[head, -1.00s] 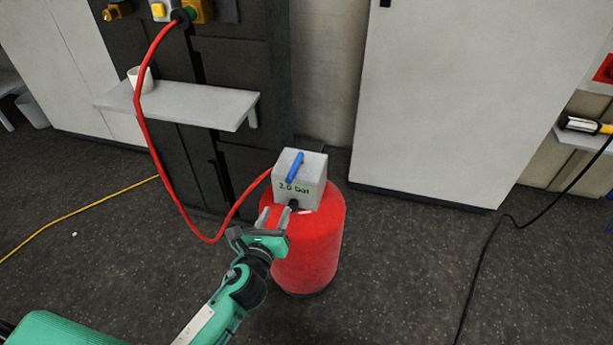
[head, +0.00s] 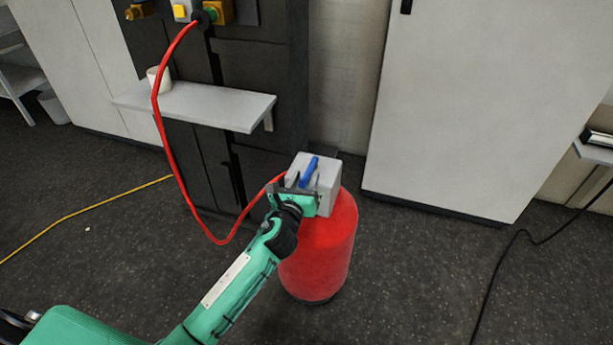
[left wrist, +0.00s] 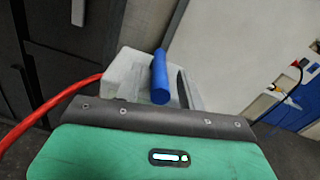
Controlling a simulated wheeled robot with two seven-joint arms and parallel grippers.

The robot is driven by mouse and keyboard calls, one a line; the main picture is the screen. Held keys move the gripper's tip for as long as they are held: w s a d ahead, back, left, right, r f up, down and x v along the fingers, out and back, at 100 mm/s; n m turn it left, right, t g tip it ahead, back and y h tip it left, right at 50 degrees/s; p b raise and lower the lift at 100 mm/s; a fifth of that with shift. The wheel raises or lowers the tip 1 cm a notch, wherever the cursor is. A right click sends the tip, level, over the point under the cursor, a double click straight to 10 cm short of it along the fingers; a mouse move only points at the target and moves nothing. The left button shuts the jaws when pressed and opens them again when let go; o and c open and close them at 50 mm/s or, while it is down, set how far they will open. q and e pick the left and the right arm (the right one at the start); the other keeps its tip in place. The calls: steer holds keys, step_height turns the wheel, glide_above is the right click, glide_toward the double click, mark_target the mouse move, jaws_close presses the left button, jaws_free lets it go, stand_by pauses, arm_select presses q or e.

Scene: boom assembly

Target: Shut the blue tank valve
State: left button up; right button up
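The blue valve handle (head: 310,171) is a short bar on top of the grey box (head: 327,186), which sits on the red tank (head: 325,245). My left gripper (head: 301,184) is at the near left side of the box, close to the handle, with its fingers apart. In the left wrist view the blue handle (left wrist: 160,78) stands out ahead of the gripper, over the pale box (left wrist: 128,76). A dark finger shows just right of the handle. I cannot tell whether the fingers touch it. My right gripper is out of view.
A red hose (head: 168,150) runs from the wall fitting down to the box. A grey shelf (head: 205,107) with a white cup (head: 159,79) is at the left. A tall pale cabinet (head: 470,110) stands behind right. Yellow and black cables lie on the floor.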

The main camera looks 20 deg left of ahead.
arm_select(q)
steer(key=shift+w, duration=0.9)
jaws_close()
